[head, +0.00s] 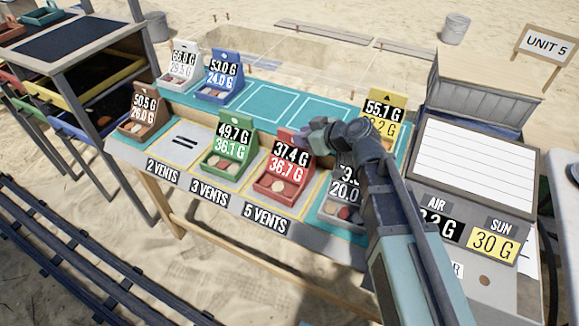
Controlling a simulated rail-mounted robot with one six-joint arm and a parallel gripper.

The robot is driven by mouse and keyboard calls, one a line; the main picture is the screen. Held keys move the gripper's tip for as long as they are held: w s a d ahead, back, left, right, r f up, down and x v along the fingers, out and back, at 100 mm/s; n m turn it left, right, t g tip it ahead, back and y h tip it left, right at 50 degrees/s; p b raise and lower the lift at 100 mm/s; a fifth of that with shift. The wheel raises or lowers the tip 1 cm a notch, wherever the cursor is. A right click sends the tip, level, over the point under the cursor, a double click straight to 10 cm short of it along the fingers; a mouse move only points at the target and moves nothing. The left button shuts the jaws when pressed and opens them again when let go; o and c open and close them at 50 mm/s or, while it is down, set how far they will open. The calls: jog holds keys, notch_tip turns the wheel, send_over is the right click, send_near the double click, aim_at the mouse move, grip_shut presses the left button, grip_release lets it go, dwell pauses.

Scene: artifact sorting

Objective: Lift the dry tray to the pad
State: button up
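Several small trays with two-number gram cards stand on the table. The red tray (268,183), reading 37.4 G and 36.7 G, sits at 5 VENTS. The green tray (222,163) reads 49.7 G and 36.1 G, the brown tray (134,127) 50.5 G and 26.0 G. The white tray (172,84) and blue tray (213,94) stand at the back left. My arm partly hides the yellow tray (397,99) and a grey tray (333,208). My gripper (303,139) is at the red tray's raised back; I cannot tell whether it grips it. Which tray is dry is unclear.
Empty outlined teal pads (268,103) lie at the table's back middle. A lidded station (478,160) with AIR and SUN cards is right. A drawer rack (90,70) stands left, rails (70,250) lower left.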

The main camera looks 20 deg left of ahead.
grip_shut()
jog(key=shift+r, duration=0.15)
notch_tip(320, 180, up, 20)
jog(key=p, duration=2)
